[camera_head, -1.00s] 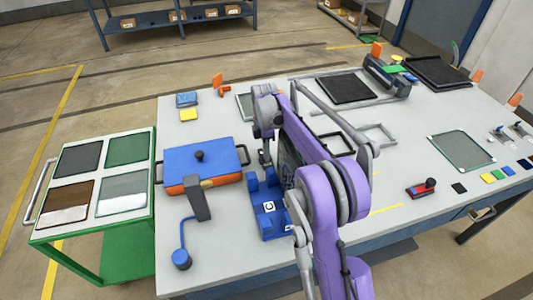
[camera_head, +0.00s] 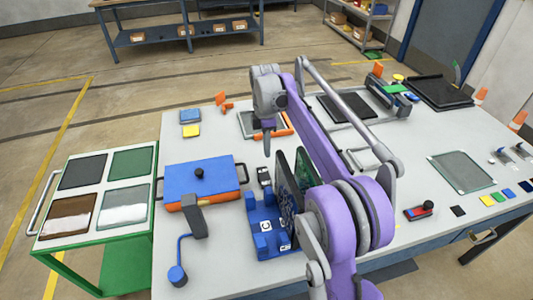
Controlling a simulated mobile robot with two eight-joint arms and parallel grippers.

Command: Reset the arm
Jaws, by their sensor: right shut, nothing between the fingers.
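My right arm, purple and grey, reaches up over the middle of the table (camera_head: 225,275) from the bottom of the head view. Its gripper (camera_head: 267,150) points down, shut and empty, above the table to the right of the blue and orange box. The gripper is apart from the things below it. The blue fixture (camera_head: 262,215) stands beneath the arm with dark green boards (camera_head: 284,188) upright in it; my arm hides part of them. My left gripper is out of view.
A blue-topped orange box (camera_head: 200,178) with a black knob sits left of the fixture. A green cart (camera_head: 98,238) with several panels stands at the left. Black trays and small coloured blocks lie at the right. An orange-edged frame (camera_head: 288,131) lies behind the gripper.

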